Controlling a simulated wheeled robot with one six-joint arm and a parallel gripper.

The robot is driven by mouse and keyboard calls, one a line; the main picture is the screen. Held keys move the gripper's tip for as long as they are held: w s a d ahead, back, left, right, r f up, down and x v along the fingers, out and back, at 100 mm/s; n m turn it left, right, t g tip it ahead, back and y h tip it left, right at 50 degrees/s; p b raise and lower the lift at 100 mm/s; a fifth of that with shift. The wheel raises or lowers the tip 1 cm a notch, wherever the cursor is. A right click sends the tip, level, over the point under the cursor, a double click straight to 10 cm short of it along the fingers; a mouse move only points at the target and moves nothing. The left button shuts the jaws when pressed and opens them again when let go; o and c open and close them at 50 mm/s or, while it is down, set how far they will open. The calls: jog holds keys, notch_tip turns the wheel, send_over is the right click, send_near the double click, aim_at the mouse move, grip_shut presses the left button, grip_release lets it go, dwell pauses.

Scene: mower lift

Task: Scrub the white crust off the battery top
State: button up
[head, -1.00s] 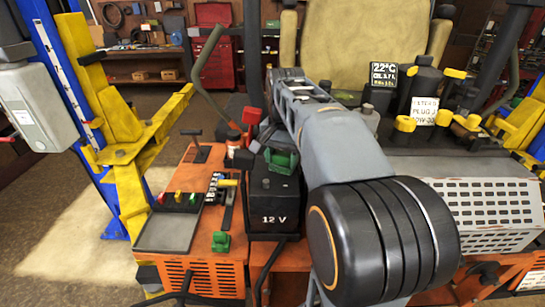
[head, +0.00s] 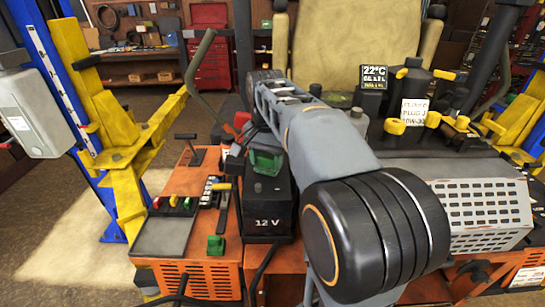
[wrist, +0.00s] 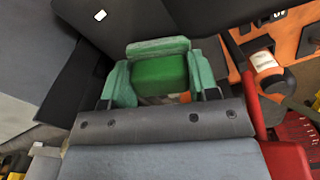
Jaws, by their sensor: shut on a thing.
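The black battery marked 12 V (head: 267,205) stands on the orange deck. My gripper shows as green fingers (head: 266,160) low over the battery top, partly behind my arm. In the wrist view, my gripper (wrist: 158,75) is shut on a bright green block (wrist: 159,74), apparently the scrubber. A small pale tan patch shows just below the block. I cannot tell whether it is crust, and no white crust is clear in the head view. Whether the block touches the battery top is hidden.
A grey tray (head: 163,237) and a small green piece (head: 216,245) are left of the battery. A yellow lift post (head: 115,150) stands farther left.

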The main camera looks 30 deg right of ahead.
notch_tip(320, 180, up, 4)
jog(key=p, duration=0.4)
jog(key=shift+r, duration=0.95)
jog(key=shift+r, duration=0.1)
jog(key=shift+r, duration=1.4)
